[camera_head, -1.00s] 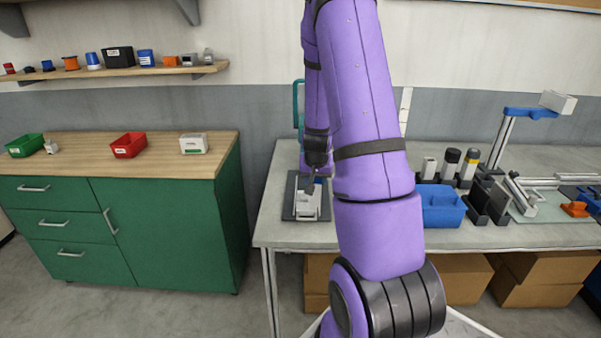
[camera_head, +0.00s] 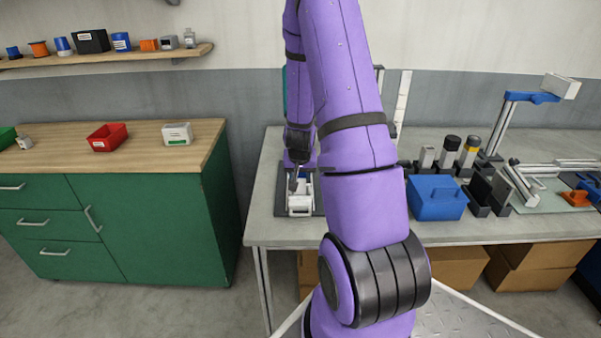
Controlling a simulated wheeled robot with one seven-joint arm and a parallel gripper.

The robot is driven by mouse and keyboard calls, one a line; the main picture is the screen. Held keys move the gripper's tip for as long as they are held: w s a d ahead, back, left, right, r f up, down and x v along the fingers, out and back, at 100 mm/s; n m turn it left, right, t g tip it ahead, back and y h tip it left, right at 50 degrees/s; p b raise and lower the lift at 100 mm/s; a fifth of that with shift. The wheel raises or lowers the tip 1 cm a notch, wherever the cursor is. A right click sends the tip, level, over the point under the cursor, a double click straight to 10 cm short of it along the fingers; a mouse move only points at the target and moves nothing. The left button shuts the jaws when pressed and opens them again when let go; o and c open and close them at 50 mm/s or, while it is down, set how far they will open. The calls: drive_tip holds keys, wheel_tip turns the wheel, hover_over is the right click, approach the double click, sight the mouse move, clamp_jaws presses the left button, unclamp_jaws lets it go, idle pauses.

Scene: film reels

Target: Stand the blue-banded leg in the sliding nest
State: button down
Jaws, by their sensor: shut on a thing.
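My gripper (camera_head: 294,186) is small in view, pointing down over the light-coloured fixture (camera_head: 300,204) on a dark base plate at the left end of the grey bench. This fixture appears to be the sliding nest. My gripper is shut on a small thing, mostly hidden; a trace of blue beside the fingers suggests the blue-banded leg. Whether the leg touches the nest or stands upright in it, I cannot tell. My purple arm covers the bench just right of the fixture.
A blue bin (camera_head: 437,198) stands right of my arm. Behind it are cylinders in dark holders, one black-topped (camera_head: 452,143) and one yellow-banded (camera_head: 472,146). Dark upright blocks (camera_head: 482,192) stand beside the bin. A green cabinet (camera_head: 150,215) is left, across a floor gap.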

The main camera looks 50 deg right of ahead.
drive_tip(key=shift+f, duration=0.15)
drive_tip(key=c, duration=0.6)
unclamp_jaws()
